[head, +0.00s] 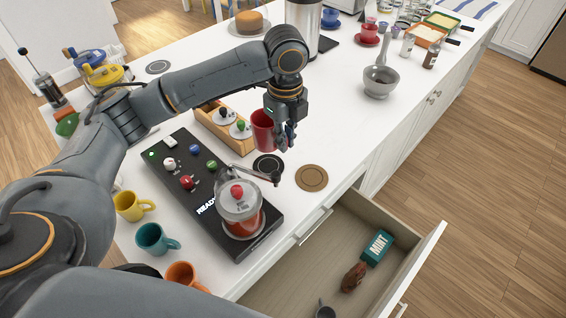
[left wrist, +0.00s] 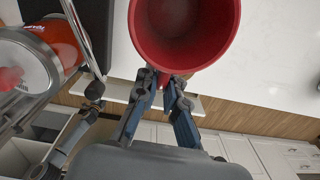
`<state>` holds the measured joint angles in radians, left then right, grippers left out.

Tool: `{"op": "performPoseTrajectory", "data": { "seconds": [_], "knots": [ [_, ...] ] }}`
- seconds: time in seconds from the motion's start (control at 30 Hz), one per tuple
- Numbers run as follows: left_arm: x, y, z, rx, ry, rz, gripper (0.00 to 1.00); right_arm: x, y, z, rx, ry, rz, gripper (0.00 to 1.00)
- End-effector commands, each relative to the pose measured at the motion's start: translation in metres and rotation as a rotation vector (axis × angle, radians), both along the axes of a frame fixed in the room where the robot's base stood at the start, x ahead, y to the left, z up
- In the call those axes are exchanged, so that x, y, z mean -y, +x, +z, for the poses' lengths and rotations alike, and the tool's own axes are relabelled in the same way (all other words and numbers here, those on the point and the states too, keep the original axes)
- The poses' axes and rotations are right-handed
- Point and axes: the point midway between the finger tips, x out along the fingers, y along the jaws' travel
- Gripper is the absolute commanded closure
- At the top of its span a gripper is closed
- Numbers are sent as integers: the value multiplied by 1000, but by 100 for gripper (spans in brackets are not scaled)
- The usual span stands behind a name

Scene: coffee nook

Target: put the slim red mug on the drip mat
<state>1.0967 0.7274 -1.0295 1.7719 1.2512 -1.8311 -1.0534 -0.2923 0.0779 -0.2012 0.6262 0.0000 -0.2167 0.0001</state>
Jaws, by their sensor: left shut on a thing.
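I cannot tell which is the drip mat, nor the mug's exact height above the counter.
A black machine base (head: 180,165) with a glass-topped jar (head: 240,208) stands left of the mats. A wooden box (head: 212,125) sits behind. An open drawer (head: 335,250) juts out in front. The counter right of the mug is clear up to a grey mortar (head: 380,82).

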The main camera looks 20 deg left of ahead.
Motion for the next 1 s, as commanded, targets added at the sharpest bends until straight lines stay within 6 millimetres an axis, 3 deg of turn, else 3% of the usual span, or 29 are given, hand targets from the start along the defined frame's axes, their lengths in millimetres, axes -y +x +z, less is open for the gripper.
{"op": "performPoseTrajectory", "data": {
  "seconds": [0.2,0.6,0.97,1.0],
  "knots": [
    [-1,-1,-39,-4,2,-1,100,-2,-10,10,-17,2,-1,60],
    [0,-1,-82,-4,2,-1,100,0,-12,20,-19,-1,-1,60],
    [0,-1,-89,-1,1,-2,100,4,-11,19,-18,-5,0,60],
    [0,-1,-90,-1,2,-2,89,4,-11,19,-18,-6,-1,60]
  ]
}}
